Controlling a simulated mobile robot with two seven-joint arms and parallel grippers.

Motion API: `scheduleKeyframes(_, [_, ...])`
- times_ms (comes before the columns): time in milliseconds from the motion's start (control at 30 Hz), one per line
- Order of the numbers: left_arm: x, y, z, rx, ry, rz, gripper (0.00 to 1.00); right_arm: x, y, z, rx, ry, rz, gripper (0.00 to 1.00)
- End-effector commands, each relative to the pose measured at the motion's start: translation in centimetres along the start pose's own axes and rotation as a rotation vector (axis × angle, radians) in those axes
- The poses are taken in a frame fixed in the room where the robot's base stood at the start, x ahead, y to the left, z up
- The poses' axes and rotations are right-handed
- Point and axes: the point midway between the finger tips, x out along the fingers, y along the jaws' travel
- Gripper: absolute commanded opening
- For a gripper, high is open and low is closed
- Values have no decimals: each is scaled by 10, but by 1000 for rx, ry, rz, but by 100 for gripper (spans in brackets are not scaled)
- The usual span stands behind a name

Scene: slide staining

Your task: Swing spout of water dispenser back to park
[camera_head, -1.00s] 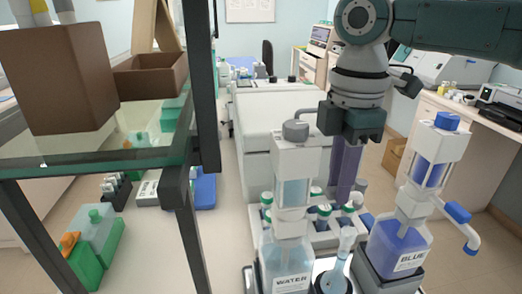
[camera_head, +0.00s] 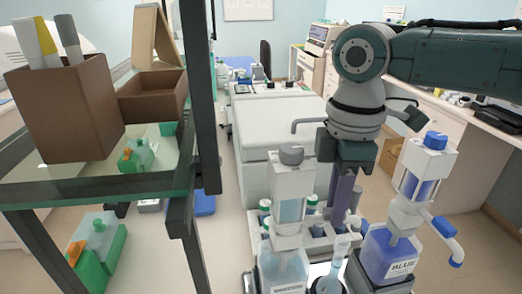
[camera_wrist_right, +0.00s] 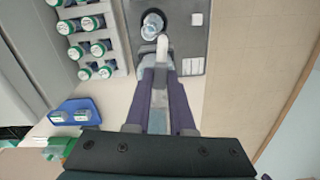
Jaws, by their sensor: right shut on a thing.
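The water dispenser (camera_head: 291,182) stands at lower centre in the head view, a bottle with a pale pump body and a grey cap; its label is cut off by the lower edge. My right gripper (camera_head: 343,195) points down close behind and right of it. In the right wrist view its purple fingers (camera_wrist_right: 161,95) are shut on the dispenser's spout, whose white tip (camera_wrist_right: 162,46) shows beyond them. In the head view the spout is hidden behind the dispenser and the gripper. My left gripper is not in view.
The blue dispenser (camera_head: 394,255) stands to the right, its blue-sleeved spout (camera_head: 445,228) pointing right. A small flask (camera_head: 341,247) stands between the dispensers. A rack of green-capped bottles (camera_wrist_right: 93,45) is close by. A glass shelf (camera_head: 100,188) with brown boxes is at left.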

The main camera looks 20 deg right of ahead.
Motion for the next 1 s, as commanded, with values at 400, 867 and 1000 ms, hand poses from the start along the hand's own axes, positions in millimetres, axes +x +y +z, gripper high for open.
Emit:
scheduleKeyframes(400, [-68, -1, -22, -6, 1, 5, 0, -7, -29, -7, 388, 2, -4, 0])
scheduleKeyframes(867, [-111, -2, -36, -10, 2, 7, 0, -5, -54, -25, 826, 2, -5, 0])
scheduleKeyframes(1000, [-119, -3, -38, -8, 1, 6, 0, -4, -60, -33, 957, 4, -4, 0])
